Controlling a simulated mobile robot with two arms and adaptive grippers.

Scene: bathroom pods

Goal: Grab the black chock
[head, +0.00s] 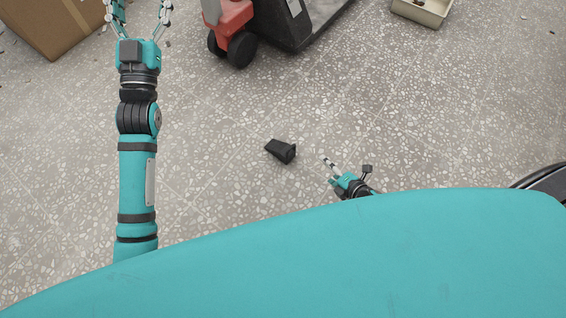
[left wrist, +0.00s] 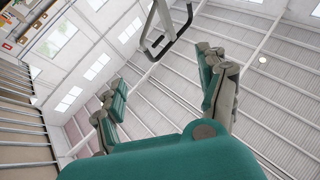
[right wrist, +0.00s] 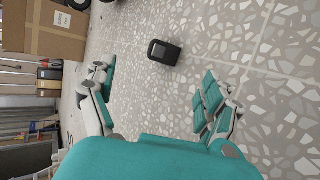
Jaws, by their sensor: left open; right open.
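The black chock (head: 281,150) lies on the speckled floor near the middle of the head view. It is a small wedge. My right gripper (head: 329,171) is low, just right of the chock and apart from it. In the right wrist view the chock (right wrist: 164,52) lies ahead, beyond and between the open fingers (right wrist: 160,98), with nothing held. My left gripper (head: 140,15) is open and empty at the top left of the head view, its fingertips cut off by the frame. The left wrist view shows its spread fingers (left wrist: 165,95) facing the ceiling.
A red and black wheeled machine (head: 270,22) stands at the top centre. A cardboard box (head: 50,25) is at the top left, and a beige tray (head: 422,10) at the top right. The floor around the chock is clear.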

